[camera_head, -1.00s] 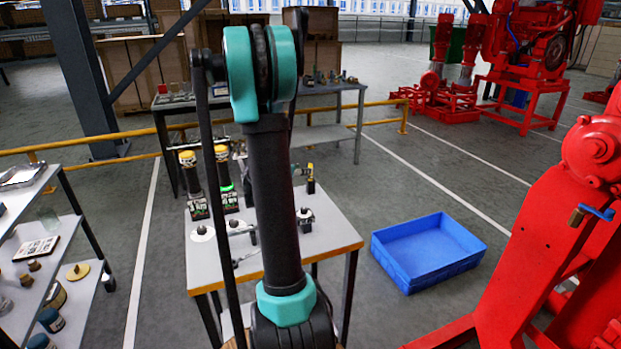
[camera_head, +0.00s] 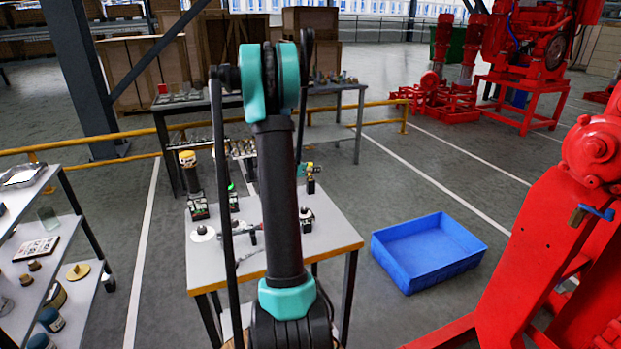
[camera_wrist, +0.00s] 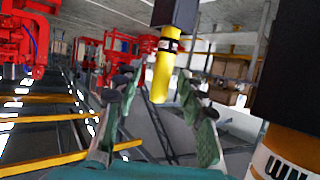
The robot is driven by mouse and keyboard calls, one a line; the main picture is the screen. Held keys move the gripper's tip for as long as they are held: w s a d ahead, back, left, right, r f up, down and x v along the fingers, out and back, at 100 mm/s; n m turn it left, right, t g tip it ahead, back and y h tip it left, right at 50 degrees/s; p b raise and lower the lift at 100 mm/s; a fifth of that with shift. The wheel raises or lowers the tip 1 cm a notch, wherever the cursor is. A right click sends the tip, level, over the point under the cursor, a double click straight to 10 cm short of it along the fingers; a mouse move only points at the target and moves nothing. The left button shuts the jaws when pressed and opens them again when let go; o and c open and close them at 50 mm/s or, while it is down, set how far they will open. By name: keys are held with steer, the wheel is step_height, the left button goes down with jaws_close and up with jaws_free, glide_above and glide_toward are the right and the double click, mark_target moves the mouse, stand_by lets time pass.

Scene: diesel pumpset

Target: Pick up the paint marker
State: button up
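A yellow cylinder (camera_wrist: 162,78) with a black block-like part shows in the wrist view and looks like the paint marker, though no label is readable. It appears upside down there, its yellow end toward my gripper. My gripper (camera_wrist: 157,88) is open, with one green finger on each side of the yellow end and visible gaps between. I cannot tell how deep it sits between the fingers. In the head view, a small yellow-and-black item (camera_head: 311,180) stands at the back right of the near table (camera_head: 330,240), just right of my arm. My arm hides most of my gripper there.
A large black item with an orange-and-white lettered band (camera_wrist: 285,150) stands close at the right in the wrist view. A blue bin (camera_head: 425,250) lies on the floor to the right.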

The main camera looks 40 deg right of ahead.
jaws_close()
step_height(320, 180, up, 20)
stand_by(0.9)
steer(key=c, duration=0.7)
jaws_free()
jaws_close()
